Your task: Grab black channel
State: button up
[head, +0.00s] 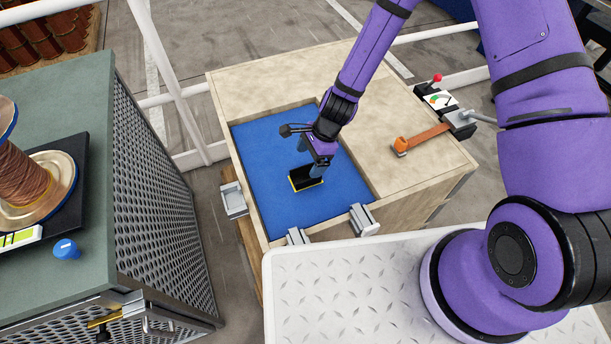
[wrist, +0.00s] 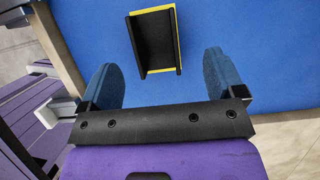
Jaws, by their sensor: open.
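The black channel (head: 302,180) with yellow edges lies on the blue mat in the recess of the wooden bench. It also shows in the wrist view (wrist: 154,42), ahead of my fingers and roughly centred between them. My gripper (head: 312,170) is above the mat, close to the channel. In the wrist view my gripper (wrist: 163,75) has its two blue fingers spread apart with nothing between them. In the head view my gripper hides part of the channel.
The blue mat (head: 270,150) is otherwise clear, with wooden walls around it. Grey clamps (head: 363,219) sit on its near edge. An orange-headed hammer (head: 420,140) lies on the bench at right. A green-topped cabinet (head: 90,95) with a copper spool (head: 30,180) stands at left.

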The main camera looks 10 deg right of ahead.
aim_at(306, 173)
jog(key=shift+s+d+x, duration=0.1)
jog(key=shift+d+x, duration=0.05)
jog(key=shift+x, duration=0.85)
jog(key=shift+s+d+x, duration=0.1)
jog(key=shift+x, duration=0.95)
jog(key=shift+s+d+x, duration=0.1)
jog(key=shift+d+x, duration=0.05)
jog(key=shift+x, duration=0.85)
jog(key=shift+f, duration=0.1)
jog(key=shift+c, duration=0.2)
jog(key=c, duration=1)
